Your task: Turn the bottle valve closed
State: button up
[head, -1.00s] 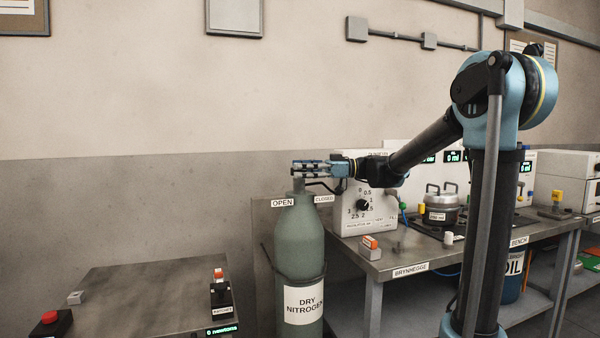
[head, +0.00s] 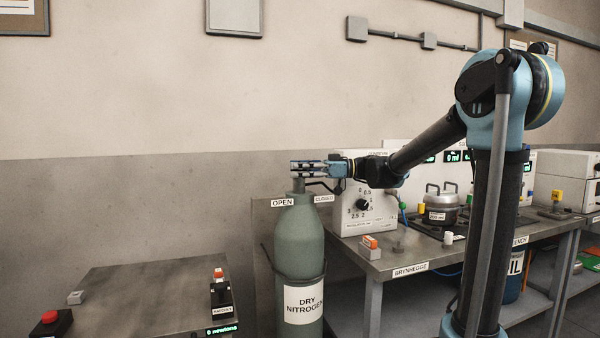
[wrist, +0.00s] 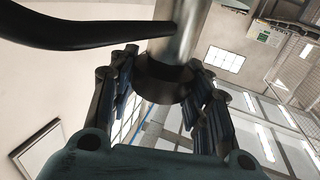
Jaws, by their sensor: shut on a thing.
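The green dry nitrogen bottle (head: 299,245) stands upright between the two benches. An OPEN label (head: 283,202) is at the left of its neck and a CLOSED label (head: 324,198) at the right. My gripper (head: 300,168) reaches in level from the right at the valve on top of the bottle. In the wrist view, the fingers (wrist: 165,100) lie on both sides of a round metal valve part (wrist: 167,78) and are shut on it. A black curved hose or pipe (wrist: 90,32) passes beside it. The valve is mostly hidden by the fingers in the head view.
A white box with a dial (head: 364,205) stands close to the right of the bottle on the bench (head: 410,270). A pot (head: 441,212) sits further right.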

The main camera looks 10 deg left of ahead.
jog(key=m+t, duration=0.3)
jog(key=t, duration=0.2)
jog(key=shift+s+y, duration=0.1)
jog(key=shift+y, duration=0.2)
jog(key=m+t+h, duration=0.1)
jog(key=m+t, duration=0.2)
jog(key=t, duration=0.2)
jog(key=shift+m, duration=0.3)
jog(key=m+t+h, duration=0.2)
jog(key=m+t, duration=0.1)
jog(key=t, duration=0.1)
jog(key=m+t+h, duration=0.3)
jog(key=t, duration=0.1)
jog(key=shift+a, duration=0.15)
jog(key=m+t+h, duration=0.2)
jog(key=m+h, duration=0.1)
jog(key=h, duration=0.1)
jog(key=m+t+h, duration=0.2)
jog(key=m+h, duration=0.1)
jog(key=h, duration=0.1)
jog(key=shift+h, duration=0.3)
jog(key=shift+m+h, duration=1.2)
jog(key=shift+h, duration=0.65)
jog(key=shift+m+h, duration=1.2)
jog(key=shift+h, duration=0.65)
jog(key=shift+d, duration=0.2)
jog(key=o, duration=1)
jog(key=shift+o, duration=0.2)
